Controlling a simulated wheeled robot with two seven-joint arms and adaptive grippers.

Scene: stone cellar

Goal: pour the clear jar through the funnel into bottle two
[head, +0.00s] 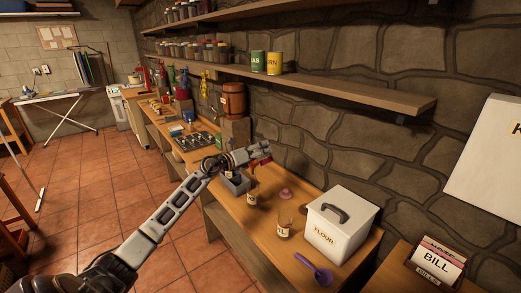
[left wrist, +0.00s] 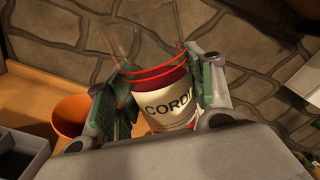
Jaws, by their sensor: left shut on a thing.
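My left gripper (head: 262,153) is shut on a clear jar (left wrist: 160,105). The jar has a white label reading "CORDI", dark red contents and red bands, between the fingers (left wrist: 160,85) in the left wrist view. In the head view the held jar is small and mostly hidden, held above the bench. A small labelled bottle (head: 252,201) stands below the gripper, and a glass vessel with a label (head: 283,231) stands nearer the flour box; their numbers are unreadable. An orange round-rimmed thing (left wrist: 70,115) shows beside the gripper; I cannot tell if it is the funnel. My right gripper is out of view.
A white flour box (head: 340,225) and a purple scoop (head: 315,271) are at the near bench end. A pink disc (head: 285,194) lies behind the bottles. A grey tray (head: 236,186) is beside them. A shelf (head: 350,86) overhangs the bench along the stone wall.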

